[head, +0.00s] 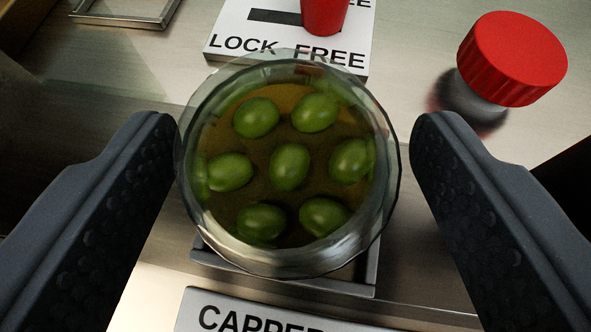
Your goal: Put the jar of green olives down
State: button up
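The jar of green olives (289,167) is a round, open-topped glass jar seen from above in the middle of the view. Several green olives show in brownish liquid.
A panel lettered "CAPPER" (255,318), partly cut off, lies in front of the tray. A white "LOCK FREE" panel (226,24) with a red piece (324,12) on it is behind. A red ribbed cap (512,58) stands at the right. Bare metal surface (130,70) lies at the left.

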jog(key=shift+s+r, duration=0.1)
jog(key=shift+r, duration=0.05)
jog(key=shift+s+r, duration=0.15)
jog(key=shift+s, duration=0.05)
jog(key=p+v, duration=0.2)
jog(key=v, duration=0.9)
jog(key=shift+p, duration=0.3)
jog(key=shift+s+r, duration=0.1)
jog(key=shift+s, duration=0.05)
jog(key=a+r+t, duration=0.1)
jog(key=a+r, duration=0.2)
jog(key=r, duration=0.7)
jog(key=a+r, duration=0.3)
jog(key=r, duration=0.7)
jog(key=s+a+r, duration=0.3)
jog(key=a+r, duration=0.1)
jog(key=r, duration=0.3)
jog(key=s+a+r+t, duration=0.1)
jog(key=s+a+r, duration=0.3)
jog(key=r, duration=0.3)
jog(key=s+a+r+n+t+y, duration=0.1)
jog(key=s+a+r, duration=0.3)
jog(key=r, duration=0.3)
jog(key=shift+s+a+r, duration=0.25)
jog(key=shift+a, duration=0.45)
